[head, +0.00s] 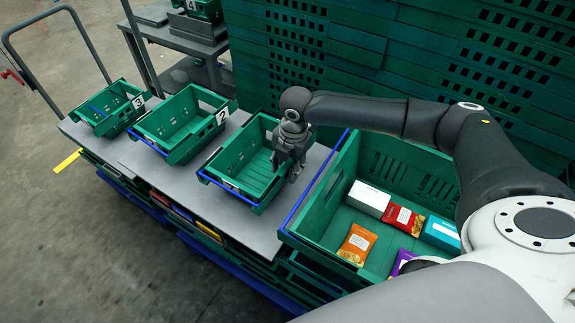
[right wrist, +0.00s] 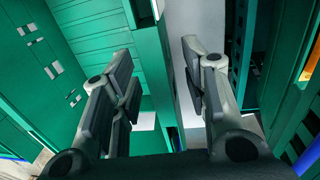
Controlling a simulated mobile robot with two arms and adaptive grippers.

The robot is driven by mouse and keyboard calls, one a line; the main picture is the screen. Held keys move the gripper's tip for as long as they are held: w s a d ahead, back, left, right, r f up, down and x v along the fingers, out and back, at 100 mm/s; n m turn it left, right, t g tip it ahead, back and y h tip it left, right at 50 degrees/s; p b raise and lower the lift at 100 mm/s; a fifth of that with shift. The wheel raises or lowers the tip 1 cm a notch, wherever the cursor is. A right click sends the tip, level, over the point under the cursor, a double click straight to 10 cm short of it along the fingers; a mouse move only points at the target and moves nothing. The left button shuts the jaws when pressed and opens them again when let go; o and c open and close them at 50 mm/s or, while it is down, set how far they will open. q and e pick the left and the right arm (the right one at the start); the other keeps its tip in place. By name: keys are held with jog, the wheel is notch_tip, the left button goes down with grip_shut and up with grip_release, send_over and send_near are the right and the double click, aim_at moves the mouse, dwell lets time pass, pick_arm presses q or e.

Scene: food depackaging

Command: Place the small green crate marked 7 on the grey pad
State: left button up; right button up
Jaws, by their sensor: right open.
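No legible 7 shows on any crate. A small green crate (head: 236,160) stands on the grey cart top, third from the left; its label is not readable. My right gripper (head: 285,172) is at this crate's right wall, pointing down, open and empty. In the right wrist view the two fingers of my right gripper (right wrist: 163,85) stand apart, with a green wall edge (right wrist: 161,60) between them in the picture; contact is not clear. I cannot tell which grey surface is the pad. My left gripper is out of view.
Small green crates marked 2 (head: 168,146) and 3 (head: 92,117) stand left on the cart top (head: 222,216). A large green crate (head: 330,213) with boxes and packets is at the right. A crate marked 4 (head: 207,10) is at the back. Stacked green crates (head: 330,60) stand behind.

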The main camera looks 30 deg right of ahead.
notch_tip(320, 180, up, 12)
jog(key=s, duration=0.1)
jog(key=shift+d+b, duration=0.3)
jog(key=shift+d, duration=0.05)
dwell(0.4)
